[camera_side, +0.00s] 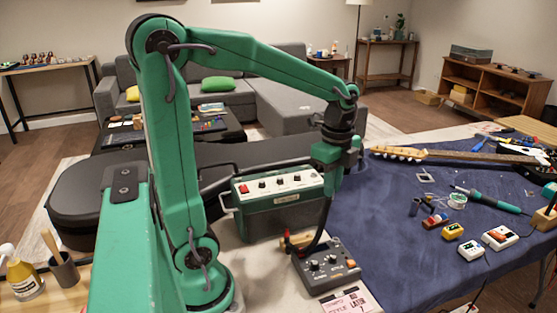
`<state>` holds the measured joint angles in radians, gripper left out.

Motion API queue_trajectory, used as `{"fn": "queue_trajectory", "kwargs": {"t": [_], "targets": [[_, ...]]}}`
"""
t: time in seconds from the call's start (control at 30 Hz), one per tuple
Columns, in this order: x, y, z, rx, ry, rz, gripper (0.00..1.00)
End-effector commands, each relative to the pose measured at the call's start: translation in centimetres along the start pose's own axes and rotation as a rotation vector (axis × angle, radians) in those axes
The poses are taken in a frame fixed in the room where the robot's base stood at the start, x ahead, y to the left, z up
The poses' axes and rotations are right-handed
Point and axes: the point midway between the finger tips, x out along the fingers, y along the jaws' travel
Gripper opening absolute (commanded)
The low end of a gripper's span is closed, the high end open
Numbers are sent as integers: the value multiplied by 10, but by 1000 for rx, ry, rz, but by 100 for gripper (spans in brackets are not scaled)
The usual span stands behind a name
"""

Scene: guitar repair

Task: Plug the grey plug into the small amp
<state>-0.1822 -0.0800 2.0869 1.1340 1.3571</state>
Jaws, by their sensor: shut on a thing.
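The small amp (277,216) is a dark green box with a pale top panel, several knobs and a red switch. It stands upright on the near table, left of my gripper. My gripper (330,190) points down beside the amp's right end, around the height of its top panel. It is shut on the grey plug, which is mostly hidden by the jaws. A dark cable (324,222) hangs from the jaws and curves down towards the grey pedal. I cannot tell whether plug and amp touch.
A grey pedal (326,265) sits in front of the amp, with a tan and red piece (297,241) at its back left. A blue cloth (400,225) to the right holds small pedals (500,237), a soldering iron (490,201) and a guitar neck (440,154). A black case (95,200) lies behind.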

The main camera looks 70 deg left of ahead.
Motion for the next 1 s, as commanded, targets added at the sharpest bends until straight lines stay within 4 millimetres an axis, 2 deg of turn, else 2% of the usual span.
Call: {"fn": "queue_trajectory", "kwargs": {"t": [0.1,0.3,0.5,0.6,0.8,1.0], "targets": [[-10,-26,23,-83,0,-1,0],[-27,-65,68,-219,0,0,0],[-38,-89,111,-327,0,1,0],[-42,-96,125,-361,0,0,0],[-45,-101,138,-390,0,0,0],[-45,-101,138,-391,0,1,0]]}}
